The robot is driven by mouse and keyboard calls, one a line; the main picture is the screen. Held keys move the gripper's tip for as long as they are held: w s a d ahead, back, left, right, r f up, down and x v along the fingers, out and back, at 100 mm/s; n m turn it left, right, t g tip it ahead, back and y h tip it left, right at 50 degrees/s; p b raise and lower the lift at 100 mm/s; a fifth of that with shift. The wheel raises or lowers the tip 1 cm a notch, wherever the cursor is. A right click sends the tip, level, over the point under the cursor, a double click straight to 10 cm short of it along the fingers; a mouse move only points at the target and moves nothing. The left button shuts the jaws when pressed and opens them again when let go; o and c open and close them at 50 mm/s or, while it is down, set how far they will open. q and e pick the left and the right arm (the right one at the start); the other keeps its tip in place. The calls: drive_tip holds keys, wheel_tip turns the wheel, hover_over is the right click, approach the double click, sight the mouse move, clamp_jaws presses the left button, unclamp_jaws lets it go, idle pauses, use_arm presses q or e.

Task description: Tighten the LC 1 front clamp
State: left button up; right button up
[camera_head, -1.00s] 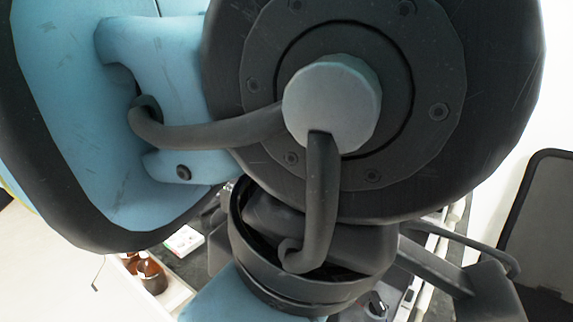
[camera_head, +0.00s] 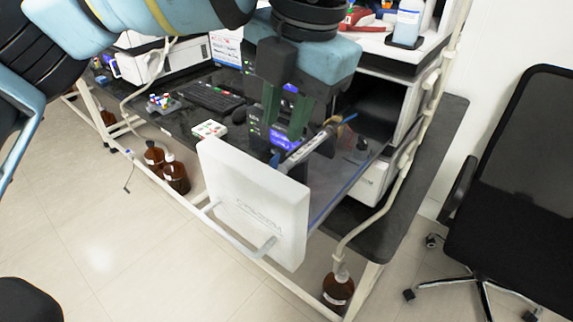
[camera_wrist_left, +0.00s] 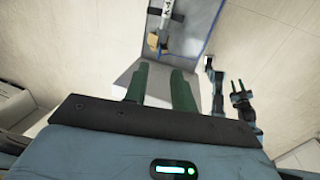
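A pale column (camera_head: 303,150) with a dark-lettered label lies at a slant in a pulled-out drawer. It also shows at the top of the left wrist view (camera_wrist_left: 167,14), beside a tan fitting (camera_wrist_left: 157,42). I cannot tell which part is the LC 1 front clamp. My left gripper (camera_head: 284,138) points down just above the column; its two green fingers are apart. The left wrist view shows the gap between the fingers (camera_wrist_left: 159,72) empty.
The white drawer front (camera_head: 255,200) stands out from the bench toward the floor. A keyboard (camera_head: 213,97) and a vial rack (camera_head: 163,103) lie on the dark bench. Brown bottles (camera_head: 175,175) stand below.

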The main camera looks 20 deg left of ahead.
sight(276, 156)
use_arm(q)
drive_tip(key=b+x, duration=0.1)
drive_tip(key=x, duration=0.6)
drive_tip(key=shift+w+a+f, duration=0.1)
drive_tip(key=shift+w+f, duration=0.05)
drive_tip(key=shift+f, duration=0.25)
clamp_jaws()
